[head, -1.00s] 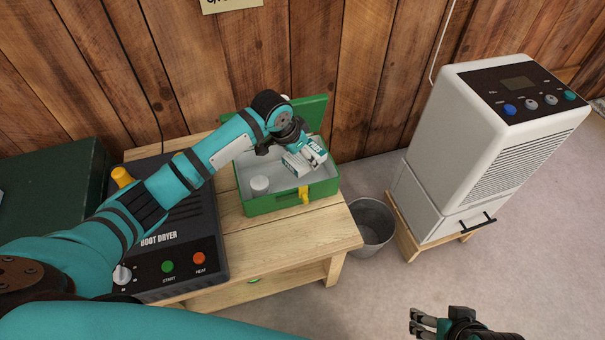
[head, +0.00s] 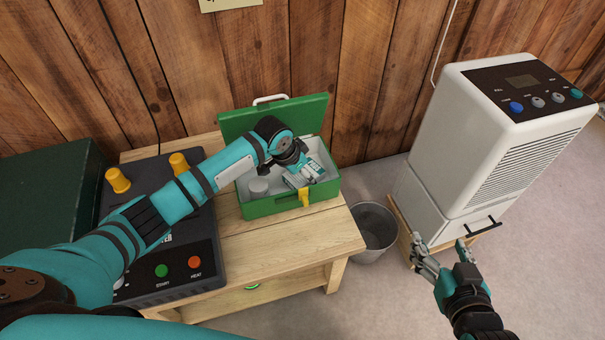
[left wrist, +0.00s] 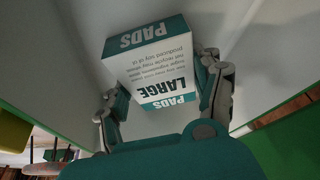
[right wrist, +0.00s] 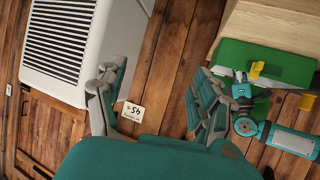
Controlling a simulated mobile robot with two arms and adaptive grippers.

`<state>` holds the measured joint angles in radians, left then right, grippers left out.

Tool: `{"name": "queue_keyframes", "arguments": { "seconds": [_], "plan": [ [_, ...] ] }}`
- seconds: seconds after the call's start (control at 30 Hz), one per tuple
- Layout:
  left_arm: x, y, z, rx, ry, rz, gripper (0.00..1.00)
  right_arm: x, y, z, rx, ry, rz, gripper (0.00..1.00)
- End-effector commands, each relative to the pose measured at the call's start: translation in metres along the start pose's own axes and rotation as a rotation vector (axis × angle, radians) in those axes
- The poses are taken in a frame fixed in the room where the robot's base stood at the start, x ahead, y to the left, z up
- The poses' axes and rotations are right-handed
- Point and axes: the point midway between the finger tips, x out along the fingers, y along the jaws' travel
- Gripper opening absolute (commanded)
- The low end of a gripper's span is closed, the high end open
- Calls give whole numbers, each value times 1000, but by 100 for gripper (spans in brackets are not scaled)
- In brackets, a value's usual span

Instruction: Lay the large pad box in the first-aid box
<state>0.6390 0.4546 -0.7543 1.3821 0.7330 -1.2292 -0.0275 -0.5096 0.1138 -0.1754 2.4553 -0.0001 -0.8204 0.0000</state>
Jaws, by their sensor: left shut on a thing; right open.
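The large pad box (head: 314,171) is white and teal, and its "LARGE PADS" print shows in the left wrist view (left wrist: 150,65). My left gripper (head: 298,172) is shut on it, one finger on each side, inside the open green first-aid box (head: 270,206). In the left wrist view the left gripper (left wrist: 165,100) has pale inner walls around it. Whether the pad box touches the floor of the first-aid box I cannot tell. My right gripper (head: 442,252) is open and empty, in front of the white appliance; its fingers also show in the right wrist view (right wrist: 160,100).
The boot dryer (head: 165,265) is to the left on the wooden table (head: 290,245). A metal bucket (head: 373,228) and a white appliance (head: 490,150) stand to the right.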

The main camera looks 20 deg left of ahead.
Motion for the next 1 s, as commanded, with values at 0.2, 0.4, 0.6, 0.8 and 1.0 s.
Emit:
{"name": "queue_keyframes", "arguments": {
  "seconds": [0.2,0.4,0.6,0.8,1.0],
  "plan": [
    [0,0,0,0,1,0,33,0,0,0,0,-1,0,69],
    [1,0,0,0,0,-1,80,0,0,1,0,-7,0,69],
    [1,0,1,0,0,0,91,0,0,1,0,-8,0,69],
    [0,0,0,0,1,-1,91,0,0,2,0,-7,0,69],
    [-16,-1,-1,0,1,-1,91,-7,4,20,1,-121,8,69]
  ]
}}
